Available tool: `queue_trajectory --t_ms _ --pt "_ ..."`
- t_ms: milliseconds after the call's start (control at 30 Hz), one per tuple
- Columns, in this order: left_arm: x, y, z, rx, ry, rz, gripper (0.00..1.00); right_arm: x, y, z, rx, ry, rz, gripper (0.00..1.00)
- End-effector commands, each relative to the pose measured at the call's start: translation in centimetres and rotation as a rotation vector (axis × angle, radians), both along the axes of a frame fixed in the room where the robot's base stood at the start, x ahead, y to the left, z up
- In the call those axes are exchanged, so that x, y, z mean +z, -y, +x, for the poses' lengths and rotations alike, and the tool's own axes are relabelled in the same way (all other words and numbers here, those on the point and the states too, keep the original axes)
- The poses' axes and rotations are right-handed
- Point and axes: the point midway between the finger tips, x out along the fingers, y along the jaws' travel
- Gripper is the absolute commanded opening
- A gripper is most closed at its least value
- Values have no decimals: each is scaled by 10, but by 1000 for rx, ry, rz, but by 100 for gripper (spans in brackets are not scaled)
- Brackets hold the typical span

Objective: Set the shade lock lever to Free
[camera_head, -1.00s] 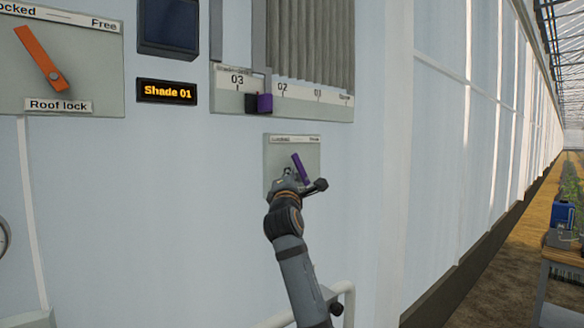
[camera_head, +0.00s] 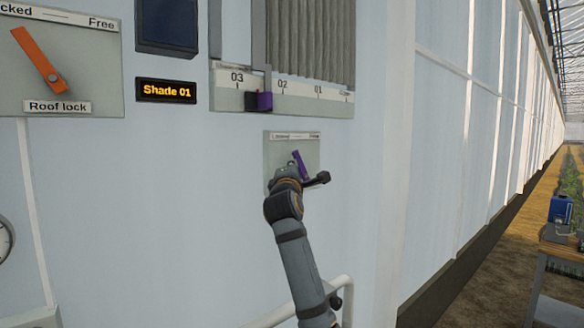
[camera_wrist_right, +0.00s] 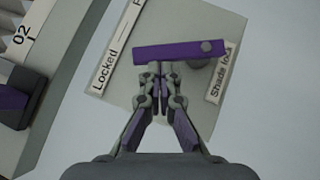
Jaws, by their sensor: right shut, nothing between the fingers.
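The shade lock lever (camera_head: 299,163) is a purple bar on a small grey plate (camera_head: 275,150) low on the wall. In the head view it leans up and to the left, towards the Locked side. In the right wrist view the lever (camera_wrist_right: 165,52) runs left from its round pivot, near the "Shade lock" label (camera_wrist_right: 220,77). My right gripper (camera_wrist_right: 166,68) is shut and empty, its tips close beside the lever's long edge; I cannot tell whether they touch. In the head view my wrist hides the fingers and the plate's lower part. My left gripper is out of view.
The roof lock plate with an orange lever (camera_head: 39,59) is at upper left. A scale with a purple and black slider (camera_head: 259,101) is above the shade plate. A white rail (camera_head: 310,300) passes below near my arm.

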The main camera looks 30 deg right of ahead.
Motion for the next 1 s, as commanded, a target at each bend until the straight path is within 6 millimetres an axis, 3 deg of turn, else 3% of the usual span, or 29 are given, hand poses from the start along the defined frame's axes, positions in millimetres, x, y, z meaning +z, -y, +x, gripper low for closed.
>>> queue_trajectory --t_ms 200,400,800,1000 --pt "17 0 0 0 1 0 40 8 2 0 0 -10 116 0" --pt "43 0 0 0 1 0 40 18 8 1 -2 -12 109 0" --pt "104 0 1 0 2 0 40 36 28 2 -3 -39 488 0" --pt "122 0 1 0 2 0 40 37 39 3 -2 -53 658 0"
